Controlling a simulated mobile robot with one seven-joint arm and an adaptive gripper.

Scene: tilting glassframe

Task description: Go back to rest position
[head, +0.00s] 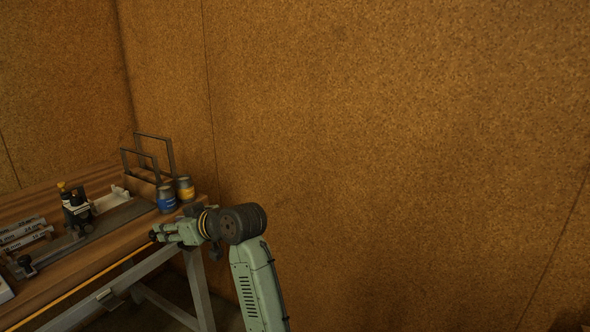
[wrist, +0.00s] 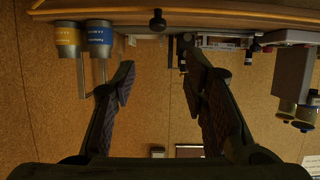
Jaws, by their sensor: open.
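My gripper (head: 155,235) is at the right front edge of the wooden workbench in the head view, at the end of my green arm. In the wrist view my gripper (wrist: 160,85) has its two dark fingers spread wide apart, with nothing between them. The wrist picture looks upside down, with the bench edge along its top.
The workbench (head: 130,232) carries a yellow-labelled can (head: 185,188), a blue-labelled can (head: 166,199), a dark frame rack (head: 148,160) and a black-and-yellow tool (head: 75,207). A cork-like wall (head: 380,140) stands behind. The area right of the bench looks clear.

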